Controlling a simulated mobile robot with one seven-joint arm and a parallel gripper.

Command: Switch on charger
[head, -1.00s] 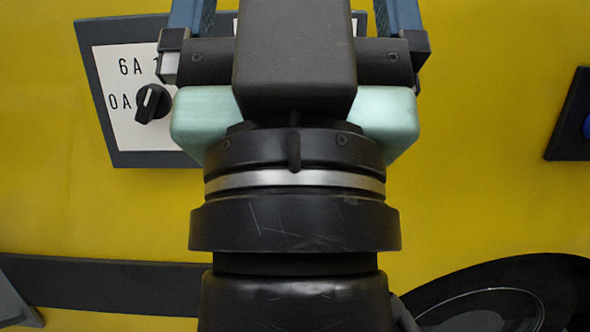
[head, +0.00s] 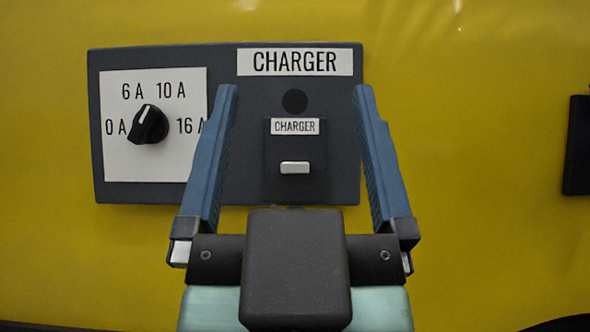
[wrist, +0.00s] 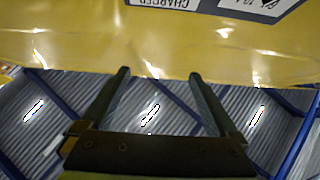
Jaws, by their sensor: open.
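The charger panel (head: 230,190) is a dark grey plate on a yellow surface, with a white CHARGER label (head: 295,62) at its top right. Under the label are a dark round spot (head: 295,101) and a black switch block (head: 294,150) with its own CHARGER tag and a small white lever (head: 295,168). In the wrist view the panel's label edge shows at the top (wrist: 163,3).
A dark object (head: 577,145) sits at the right edge of the head view. The wrist view also shows a ribbed ceiling with blue beams (wrist: 165,125).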

